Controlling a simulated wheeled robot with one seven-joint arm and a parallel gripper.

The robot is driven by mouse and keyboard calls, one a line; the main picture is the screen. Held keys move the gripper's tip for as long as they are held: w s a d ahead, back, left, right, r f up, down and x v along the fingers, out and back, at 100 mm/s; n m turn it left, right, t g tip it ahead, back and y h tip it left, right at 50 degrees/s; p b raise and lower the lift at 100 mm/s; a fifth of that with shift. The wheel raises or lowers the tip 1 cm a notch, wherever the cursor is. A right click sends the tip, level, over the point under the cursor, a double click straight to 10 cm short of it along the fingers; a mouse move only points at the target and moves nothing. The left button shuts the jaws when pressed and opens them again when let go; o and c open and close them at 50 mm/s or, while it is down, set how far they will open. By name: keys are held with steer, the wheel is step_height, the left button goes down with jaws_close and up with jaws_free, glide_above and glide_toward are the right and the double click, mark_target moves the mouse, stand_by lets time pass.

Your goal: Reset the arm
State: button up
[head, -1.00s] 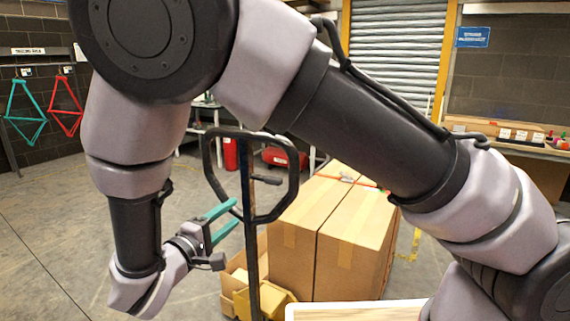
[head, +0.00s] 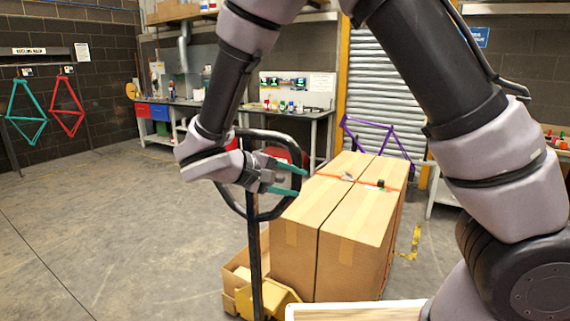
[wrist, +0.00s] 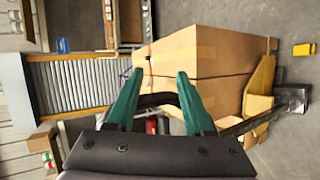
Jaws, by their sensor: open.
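My gripper (head: 290,180) has teal fingers and is raised in front of the dark looped handle of a cart, left of the tall cardboard boxes (head: 345,225). In the wrist view my gripper (wrist: 160,92) shows two teal fingers spread apart with nothing held between them. The black handle bar (wrist: 165,100) crosses behind the fingers there; I cannot tell how close it is. My arm bends from the right edge up over the top of the head view and down to the gripper.
The handle's post (head: 253,260) stands beside the boxes on a yellow cart base (head: 280,296). Workbenches line the back wall. The grey floor (head: 120,230) at left is clear.

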steer(key=s+d+r+m+g+y, duration=0.1)
steer(key=d+r+m+g+y, duration=0.25)
steer(key=d, duration=0.45)
steer(key=s+d+r+m+g+y, duration=0.1)
steer(key=d+r+m+g+y, duration=0.2)
steer(key=d, duration=0.4)
steer(key=s+d+r+m+t+y, duration=0.5)
steer(key=d+r, duration=0.3)
steer(key=r, duration=0.4)
steer(key=shift+s+r+t+y, duration=0.25)
steer(key=shift+s+t+y, duration=0.2)
steer(key=shift+s+t, duration=0.15)
